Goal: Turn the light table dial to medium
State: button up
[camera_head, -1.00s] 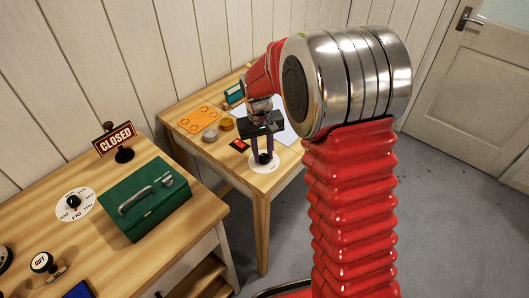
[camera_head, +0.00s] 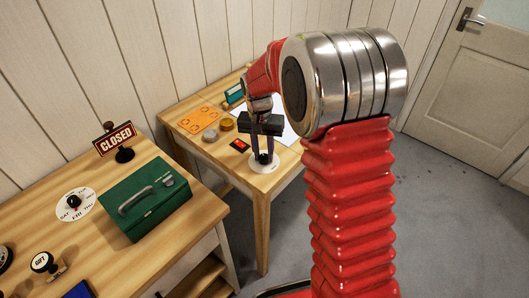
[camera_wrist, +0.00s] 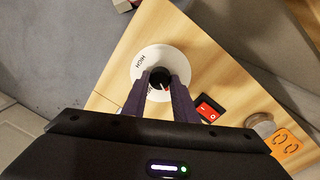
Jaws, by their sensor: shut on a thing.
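The light table dial is a white disc (camera_head: 259,168) with a black knob (camera_head: 263,157), at the front corner of the far wooden table. Other lettering is hidden or too small to read. My gripper (camera_head: 262,154) points down with its two dark purple fingers shut on the knob, one on either side. The fingers also show in the wrist view (camera_wrist: 160,85), covering the disc's lower part.
A red rocker switch (camera_head: 240,145) sits close beside the dial. Round tins (camera_head: 209,136), an orange sheet (camera_head: 197,119) and a white panel (camera_head: 297,122) lie farther back. The near table holds a green box (camera_head: 146,200), a CLOSED sign (camera_head: 115,139) and a day dial (camera_head: 76,205).

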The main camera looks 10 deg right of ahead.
jog(key=m, duration=0.6)
jog(key=shift+w+m, duration=0.1)
jog(key=shift+m, duration=0.2)
jog(key=m, duration=0.5)
jog(key=shift+r+m+y, duration=0.1)
jog(key=shift+m+y, duration=0.2)
jog(key=shift+w+a, duration=0.1)
jog(key=o, duration=0.8)
jog(key=shift+o, duration=1.2)
notch_tip(320, 180, up, 14)
jog(key=shift+w+f, duration=0.2)
jog(key=shift+w, duration=0.1)
